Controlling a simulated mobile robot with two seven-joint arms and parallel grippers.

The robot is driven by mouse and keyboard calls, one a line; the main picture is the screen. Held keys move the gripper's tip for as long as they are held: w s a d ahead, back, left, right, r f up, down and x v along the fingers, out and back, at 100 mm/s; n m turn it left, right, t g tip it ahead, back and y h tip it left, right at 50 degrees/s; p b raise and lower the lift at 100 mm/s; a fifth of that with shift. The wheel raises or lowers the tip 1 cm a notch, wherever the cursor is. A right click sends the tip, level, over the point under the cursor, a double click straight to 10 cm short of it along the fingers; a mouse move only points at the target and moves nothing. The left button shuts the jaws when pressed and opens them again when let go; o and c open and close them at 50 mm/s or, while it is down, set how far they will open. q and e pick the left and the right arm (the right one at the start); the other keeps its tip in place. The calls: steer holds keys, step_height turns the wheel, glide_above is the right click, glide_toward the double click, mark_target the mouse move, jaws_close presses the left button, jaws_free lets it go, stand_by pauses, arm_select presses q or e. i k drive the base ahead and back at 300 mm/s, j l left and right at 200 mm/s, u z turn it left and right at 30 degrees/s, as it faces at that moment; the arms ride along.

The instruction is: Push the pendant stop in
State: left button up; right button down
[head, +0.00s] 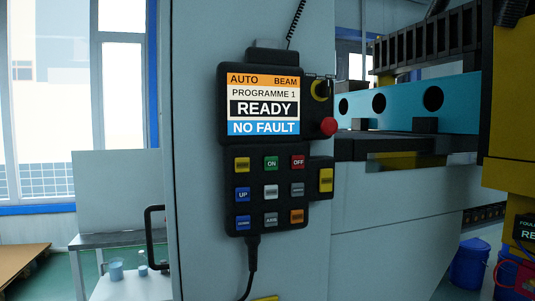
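The pendant (232,160) hangs upright on a grey panel, with a lit screen (264,105) reading AUTO, BEAM, PROGRAMME 1, READY and NO FAULT. The red stop button (328,127) sticks out at the pendant's right side, beside the screen's lower right corner. I cannot tell from this angle whether it is in or out. A black key-like knob on a yellow ring (320,90) sits above it. Several coloured keys, among them a green ON key (271,163) and a red OFF key (298,162), fill the lower part. Neither of my grippers is in view.
A grey panel (200,200) stands behind the pendant. A black cable (251,268) hangs below it and a coiled cord (296,22) runs above. A blue beam (395,101) and yellow machine parts (508,100) are at right. A blue bucket (470,262) stands on the floor.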

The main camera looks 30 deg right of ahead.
mark_target(329, 126)
steer(key=z, duration=1.3)
